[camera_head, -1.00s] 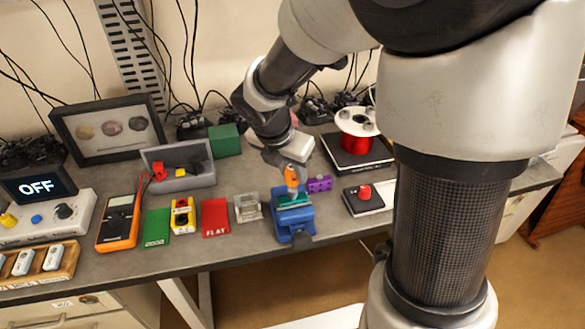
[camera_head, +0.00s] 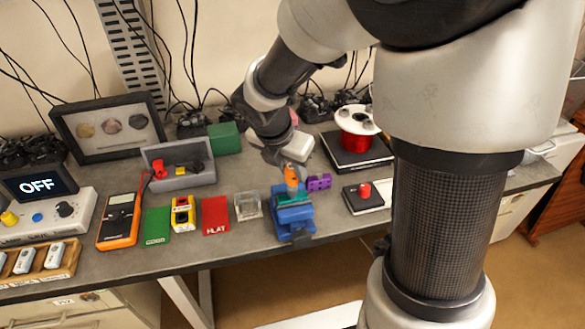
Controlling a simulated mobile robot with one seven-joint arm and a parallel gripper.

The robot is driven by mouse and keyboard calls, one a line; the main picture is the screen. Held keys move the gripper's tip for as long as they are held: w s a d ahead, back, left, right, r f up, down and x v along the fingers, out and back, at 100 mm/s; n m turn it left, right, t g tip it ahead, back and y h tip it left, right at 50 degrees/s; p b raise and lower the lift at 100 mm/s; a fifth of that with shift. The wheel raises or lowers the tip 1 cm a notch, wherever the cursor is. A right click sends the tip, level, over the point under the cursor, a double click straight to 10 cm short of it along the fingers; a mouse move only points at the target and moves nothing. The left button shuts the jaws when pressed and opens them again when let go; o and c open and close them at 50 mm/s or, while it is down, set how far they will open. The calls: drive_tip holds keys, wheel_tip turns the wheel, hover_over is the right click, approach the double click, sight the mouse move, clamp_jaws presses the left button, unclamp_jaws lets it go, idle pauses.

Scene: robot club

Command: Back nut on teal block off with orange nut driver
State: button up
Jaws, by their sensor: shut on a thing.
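The orange nut driver (camera_head: 291,175) stands upright in my gripper (camera_head: 289,166), which is shut on its handle. The driver is over the teal block (camera_head: 293,199), which sits in a blue vise (camera_head: 294,217) at the bench's front edge. The driver's lower end meets or hovers just over the block; I cannot tell which. The nut on the block is too small or hidden to make out.
A purple block (camera_head: 319,182) lies right of the vise, and a clear tray (camera_head: 248,206) stands left of it. A red mat (camera_head: 215,215) lies further left. A red-button box (camera_head: 363,197) and a red wire spool (camera_head: 357,121) are to the right.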

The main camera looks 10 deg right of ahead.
drive_tip(key=shift+f, duration=0.35)
idle(0.9)
drive_tip(key=o, duration=1)
drive_tip(key=c, duration=1.1)
drive_tip(key=shift+p, duration=0.45)
